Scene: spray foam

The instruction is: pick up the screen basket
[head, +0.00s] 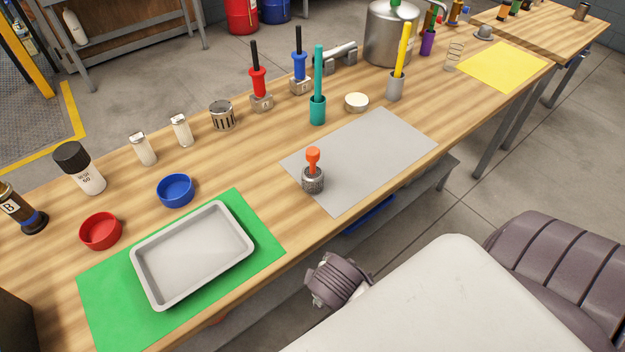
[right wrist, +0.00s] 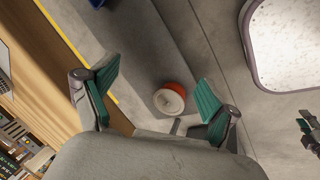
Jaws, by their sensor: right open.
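A small slotted metal cup (head: 223,116), which looks like the screen basket, stands upright on the wooden workbench (head: 140,195) in the head view, left of the red-handled tool. My right gripper (right wrist: 157,90) shows in the right wrist view with its teal fingertips wide apart and nothing held between them. It is away from the slotted cup, over the floor beside the bench.
A grey tray (head: 193,254) lies on a green mat (head: 262,243). A knurled metal cup (head: 313,180) with an orange-topped piece stands on a grey mat (head: 385,150).

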